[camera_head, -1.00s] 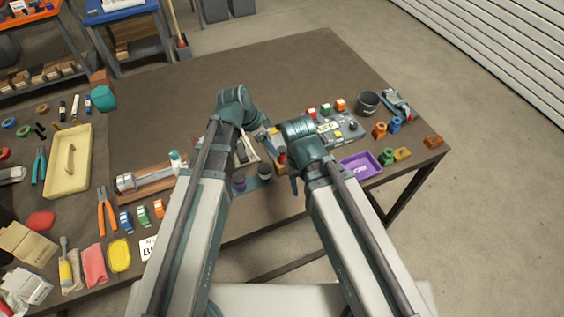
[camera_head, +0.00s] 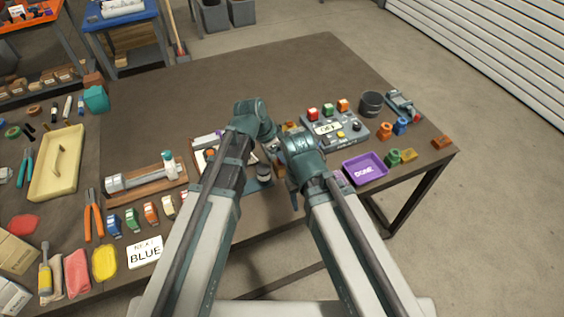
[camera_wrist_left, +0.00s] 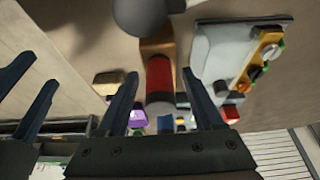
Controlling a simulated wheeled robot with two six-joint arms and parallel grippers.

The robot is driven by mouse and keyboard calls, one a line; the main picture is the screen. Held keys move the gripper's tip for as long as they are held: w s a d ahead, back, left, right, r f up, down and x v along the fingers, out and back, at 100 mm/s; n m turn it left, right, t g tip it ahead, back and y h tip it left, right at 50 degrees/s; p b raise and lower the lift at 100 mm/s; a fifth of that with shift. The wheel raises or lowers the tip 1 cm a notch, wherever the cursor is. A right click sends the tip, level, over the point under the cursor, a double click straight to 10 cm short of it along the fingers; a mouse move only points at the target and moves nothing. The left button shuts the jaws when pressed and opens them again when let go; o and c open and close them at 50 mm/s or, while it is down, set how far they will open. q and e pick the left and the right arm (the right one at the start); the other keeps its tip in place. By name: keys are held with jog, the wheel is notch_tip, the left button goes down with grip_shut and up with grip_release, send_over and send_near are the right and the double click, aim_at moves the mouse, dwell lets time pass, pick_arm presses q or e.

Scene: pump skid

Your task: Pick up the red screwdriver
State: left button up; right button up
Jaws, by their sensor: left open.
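In the left wrist view a red cylinder with a dark band and grey end (camera_wrist_left: 159,76) lies ahead of my left gripper (camera_wrist_left: 160,88). It could be the red screwdriver's handle, but I cannot tell for sure. The left gripper is open, its two dark fingers on either side of the cylinder in the picture. Contact cannot be judged. Two more dark fingers, apart, show at the left edge and look like my right gripper (camera_wrist_left: 30,88).
A grey control box (camera_head: 342,130) with coloured buttons and a purple tray (camera_head: 365,168) stand to the right. The far middle of the table (camera_head: 230,75) is clear.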

pick_arm(q)
grip_shut()
dwell(0.3)
dwell(0.3)
notch_tip(320, 180, up, 10)
jog(key=p, duration=1)
pick_arm(e)
notch_tip(320, 180, up, 10)
pick_arm(q)
jog(key=shift+s+d, duration=0.1)
jog(key=shift+d, duration=0.05)
pick_arm(e)
jog(key=shift+s+d, duration=0.1)
